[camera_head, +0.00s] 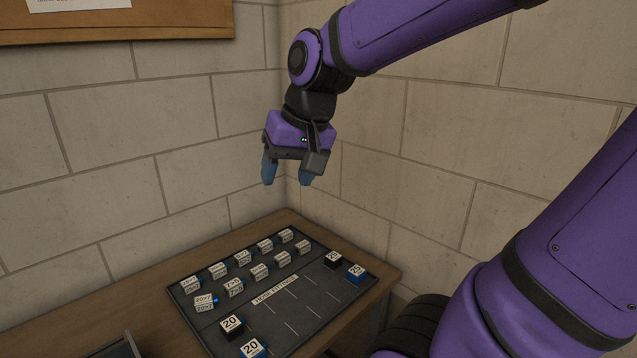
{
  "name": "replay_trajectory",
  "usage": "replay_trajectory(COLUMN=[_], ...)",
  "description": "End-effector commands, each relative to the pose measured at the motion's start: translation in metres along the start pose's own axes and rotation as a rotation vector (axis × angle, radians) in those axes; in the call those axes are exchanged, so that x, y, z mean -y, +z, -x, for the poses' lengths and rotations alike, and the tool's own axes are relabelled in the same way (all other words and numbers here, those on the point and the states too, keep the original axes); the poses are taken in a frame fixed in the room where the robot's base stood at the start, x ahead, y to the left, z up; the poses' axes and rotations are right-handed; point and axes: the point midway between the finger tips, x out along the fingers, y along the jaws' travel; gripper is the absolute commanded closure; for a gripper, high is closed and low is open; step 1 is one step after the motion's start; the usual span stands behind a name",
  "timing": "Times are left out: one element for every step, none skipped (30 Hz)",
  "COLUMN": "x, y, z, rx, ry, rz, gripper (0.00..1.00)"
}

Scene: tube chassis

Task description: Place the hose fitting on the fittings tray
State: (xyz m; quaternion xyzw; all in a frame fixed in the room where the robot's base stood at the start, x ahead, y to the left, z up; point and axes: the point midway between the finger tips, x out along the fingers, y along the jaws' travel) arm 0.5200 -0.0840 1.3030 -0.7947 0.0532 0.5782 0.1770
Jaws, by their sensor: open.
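The fittings tray (187,314) is a dark flat tray on a wooden table in the corner, with a white label strip (275,290) across its middle. Several small hose fittings with white labels stand in two rows on its far half; one fitting (205,302) at the left end of the nearer row shows a blue end. Larger pieces marked 20 are on the tray, including a black one (231,325) at the near left and a blue one (356,271) at the right. My gripper (287,182) is open and empty, pointing down, well above the tray's far edge.
Block walls (185,185) meet close behind the table. A dark-edged object (122,347) is cut off at the bottom left. The tray's middle front area has free marked slots.

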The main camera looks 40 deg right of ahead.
Motion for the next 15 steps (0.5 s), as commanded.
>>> replay_trajectory(x=[0.0,-0.001,-0.001,-0.002,-0.003,-0.003,-0.004,-0.005,-0.006,-0.006,-0.007,-0.007,-0.008,-0.008,-0.009], y=[0.013,0.021,0.031,0.037,0.044,0.052,0.058,0.063,0.068,0.072,0.074,0.078,0.08,0.081,0.082], z=[0.01,0.014,0.02,0.023,0.026,0.03,0.032,0.034,0.036,0.037,0.038,0.039,0.04,0.04,0.04], rx=[-0.027,-0.04,-0.057,-0.069,-0.08,-0.093,-0.103,-0.112,-0.122,-0.129,-0.134,-0.14,-0.142,-0.144,-0.146], ry=[0.004,0.01,0.019,0.025,0.034,0.044,0.051,0.059,0.068,0.073,0.079,0.085,0.089,0.092,0.094], rz=[0.052,0.086,0.127,0.158,0.187,0.222,0.245,0.268,0.293,0.308,0.322,0.336,0.344,0.35,0.356], gripper=[0.43,0.43,0.43,0.43,0.43,0.43,0.43,0.43,0.43,0.43,0.43,0.43,0.43,0.43,0.43])
